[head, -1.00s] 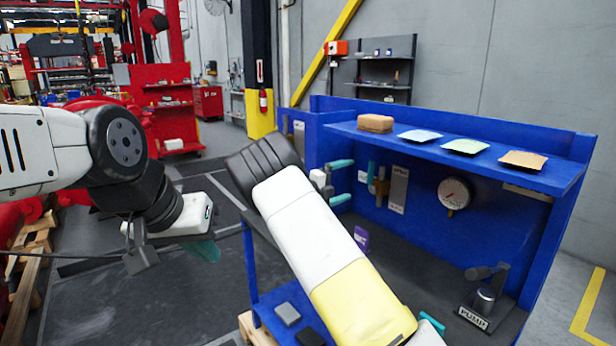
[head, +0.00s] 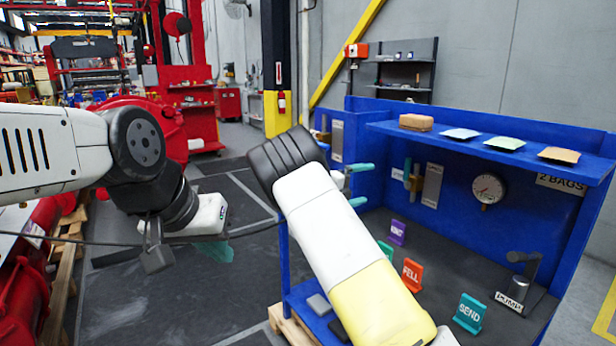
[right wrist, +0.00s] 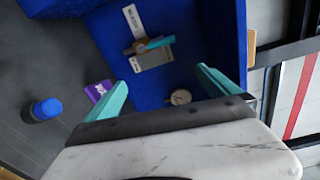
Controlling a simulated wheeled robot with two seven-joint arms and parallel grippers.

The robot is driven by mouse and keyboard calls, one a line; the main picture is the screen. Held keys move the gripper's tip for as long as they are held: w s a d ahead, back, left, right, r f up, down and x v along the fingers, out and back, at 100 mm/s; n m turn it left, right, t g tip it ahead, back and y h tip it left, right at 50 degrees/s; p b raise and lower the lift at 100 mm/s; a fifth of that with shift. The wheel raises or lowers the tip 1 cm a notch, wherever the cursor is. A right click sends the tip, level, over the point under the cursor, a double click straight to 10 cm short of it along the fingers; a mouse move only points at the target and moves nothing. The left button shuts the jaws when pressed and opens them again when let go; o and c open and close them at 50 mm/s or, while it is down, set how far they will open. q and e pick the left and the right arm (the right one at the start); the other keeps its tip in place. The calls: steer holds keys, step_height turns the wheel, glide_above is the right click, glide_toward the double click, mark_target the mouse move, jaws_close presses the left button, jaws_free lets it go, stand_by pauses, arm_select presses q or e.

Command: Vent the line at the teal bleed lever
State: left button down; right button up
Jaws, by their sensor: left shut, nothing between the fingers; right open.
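The teal bleed lever (head: 397,174) sits on a brass valve body (head: 415,182) beside a pale label plate, on the blue back panel of the bench. In the right wrist view the lever (right wrist: 160,43) shows beyond the fingertips and between them, its teal bar running slightly slanted. My right gripper (head: 368,184) is open and empty, in front of the lever and apart from it; its two teal fingers (right wrist: 162,79) are spread wide in the right wrist view. My left gripper (head: 215,250) is shut and empty, out over the floor at left, far from the bench.
A pressure gauge (head: 488,188) hangs right of the lever. Purple (head: 397,232), orange (head: 412,275) and teal (head: 469,313) signs and a pump (head: 522,280) stand on the bench top. The shelf (head: 470,143) above holds several packets. My right arm hides part of the bench's left side.

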steer(key=s+d+m+g+y, duration=0.3)
steer(key=s+d+m+y, duration=0.15)
steer(key=s+m, duration=0.45)
steer(key=s+d+m+g+y, duration=0.3)
steer(key=s+d+m+g, duration=0.15)
steer(key=s+m, duration=0.4)
steer(key=s+a+r+m+t+y, duration=0.1)
steer(key=s+a+r+m+y, duration=0.1)
steer(key=s+m, duration=0.5)
steer(key=s+a+r+m+t+y, duration=0.2)
steer(key=s+a+m+y, duration=0.2)
steer(key=s, duration=0.7)
steer(key=s+a+r+m+t+y, duration=0.1)
steer(key=s+a+r+m+y, duration=0.2)
steer(key=s+a+m, duration=0.3)
steer(key=s+m, duration=0.3)
steer(key=m, duration=0.3)
steer(key=shift+s, duration=0.4)
steer(key=shift+r+t+y, duration=0.1)
steer(key=shift+t+y, duration=0.15)
